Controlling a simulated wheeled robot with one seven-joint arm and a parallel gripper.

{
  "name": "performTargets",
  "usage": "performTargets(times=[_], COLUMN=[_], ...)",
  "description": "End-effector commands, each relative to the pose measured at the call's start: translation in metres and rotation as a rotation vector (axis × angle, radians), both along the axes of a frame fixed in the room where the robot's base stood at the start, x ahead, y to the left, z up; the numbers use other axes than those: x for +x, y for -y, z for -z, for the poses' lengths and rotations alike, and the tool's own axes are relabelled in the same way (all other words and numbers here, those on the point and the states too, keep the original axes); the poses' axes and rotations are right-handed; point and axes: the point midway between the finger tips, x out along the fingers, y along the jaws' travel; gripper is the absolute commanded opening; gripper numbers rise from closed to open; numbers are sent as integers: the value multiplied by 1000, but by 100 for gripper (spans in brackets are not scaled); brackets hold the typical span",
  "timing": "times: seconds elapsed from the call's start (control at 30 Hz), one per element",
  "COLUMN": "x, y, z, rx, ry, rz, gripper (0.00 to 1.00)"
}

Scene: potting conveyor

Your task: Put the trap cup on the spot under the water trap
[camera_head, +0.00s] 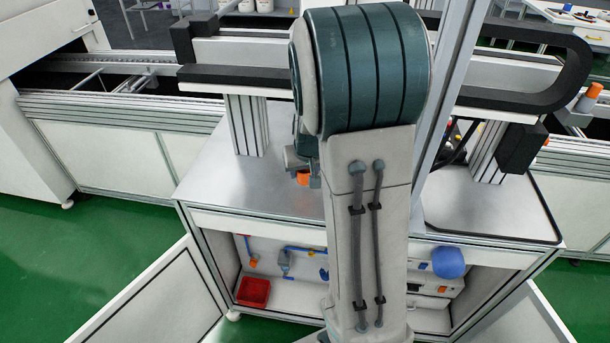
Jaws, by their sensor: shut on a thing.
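My arm stands across the middle of the view and hides much of the worktop and cabinet. My gripper (302,163) shows only in part, at the arm's left edge above the worktop. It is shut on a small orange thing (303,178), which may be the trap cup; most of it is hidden. In the open cabinet below, a grey-blue fitting on a blue pipe, seemingly the water trap (284,264), hangs at the back wall. The spot under it is bare light cabinet floor, with no clear marking visible.
A red tray (254,291) stands on the cabinet floor, left of the fitting. A small orange-tipped fitting (252,262) hangs above it. A blue rounded thing (448,262) is at the right. Open cabinet doors (150,300) flank the opening. The worktop's left part (240,185) is clear.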

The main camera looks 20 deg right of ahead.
Motion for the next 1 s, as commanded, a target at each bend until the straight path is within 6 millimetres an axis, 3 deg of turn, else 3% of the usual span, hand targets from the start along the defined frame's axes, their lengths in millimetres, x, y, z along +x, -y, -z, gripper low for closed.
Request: performTargets(times=[0.13,0.53,0.57,0.63,1.0], x=[-1,-1,0,-1,-1], y=[1,0,0,0,0], z=[22,29,28,27,23], rx=[1,-1,-1,0,-1], ry=[-4,0,0,0,0], rz=[4,1,1,1,1], gripper=[24,24,48,67,67])
